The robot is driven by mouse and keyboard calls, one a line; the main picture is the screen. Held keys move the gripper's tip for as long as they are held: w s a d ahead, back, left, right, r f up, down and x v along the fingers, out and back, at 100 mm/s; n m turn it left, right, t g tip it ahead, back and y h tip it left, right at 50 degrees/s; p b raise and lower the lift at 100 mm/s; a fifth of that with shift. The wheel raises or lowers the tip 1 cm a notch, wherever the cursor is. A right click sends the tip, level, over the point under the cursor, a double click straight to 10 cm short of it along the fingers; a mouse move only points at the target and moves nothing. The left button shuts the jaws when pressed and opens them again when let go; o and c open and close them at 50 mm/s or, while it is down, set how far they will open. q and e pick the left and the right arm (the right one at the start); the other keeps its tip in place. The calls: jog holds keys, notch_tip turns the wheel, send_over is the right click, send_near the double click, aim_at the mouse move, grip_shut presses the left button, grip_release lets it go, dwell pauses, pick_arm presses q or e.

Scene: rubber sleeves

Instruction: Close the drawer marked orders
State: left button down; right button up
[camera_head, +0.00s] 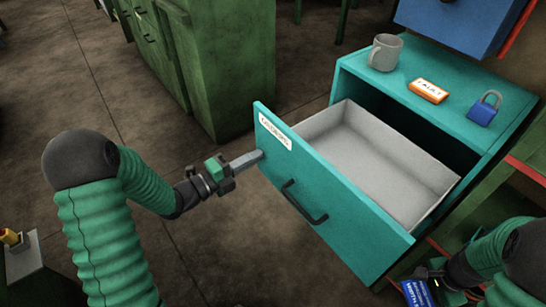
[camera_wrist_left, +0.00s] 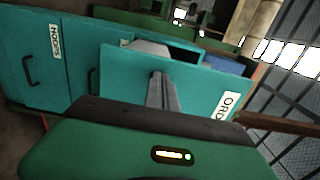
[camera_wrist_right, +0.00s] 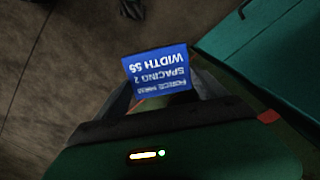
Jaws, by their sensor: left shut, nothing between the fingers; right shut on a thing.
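The teal drawer (camera_head: 340,220) marked orders is pulled far out of its cabinet, showing an empty grey inside (camera_head: 375,160). Its label (camera_head: 275,132) sits at the upper left of the front, above a dark handle (camera_head: 303,203). My left gripper (camera_head: 257,157) is shut and empty, its tips at the drawer front just below the label; they seem to touch it. The left wrist view shows the fingers (camera_wrist_left: 162,92) against the front (camera_wrist_left: 195,85). My right gripper (camera_wrist_right: 158,98) is shut on a blue card (camera_wrist_right: 158,72) with white print, low at the right in the head view (camera_head: 416,293).
On the cabinet top (camera_head: 450,115) are a grey mug (camera_head: 385,53), an orange labelled block (camera_head: 428,91) and a blue padlock (camera_head: 484,108). A blue box (camera_head: 460,22) stands behind. A green cabinet (camera_head: 215,60) is at the back left.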

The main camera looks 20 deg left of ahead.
aim_at(305, 130)
pick_arm(q)
jog(key=b+x, duration=0.4)
jog(key=x, duration=1.4)
jog(key=shift+w+d+f, duration=0.15)
jog(key=shift+d+f, duration=0.05)
jog(key=shift+d, duration=0.05)
jog(key=b+x, duration=0.1)
jog(key=x, duration=0.6)
jog(key=shift+w+d, duration=0.15)
jog(key=shift+w, duration=0.15)
jog(key=shift+w+d+r+b, duration=0.1)
jog(key=shift+w+d+b, duration=0.15)
jog(key=shift+w+b, duration=0.05)
jog(key=shift+r, duration=0.15)
jog(key=shift+w+r, duration=0.1)
jog(key=shift+r, duration=0.05)
jog(key=shift+a, duration=0.1)
jog(key=shift+r, duration=0.15)
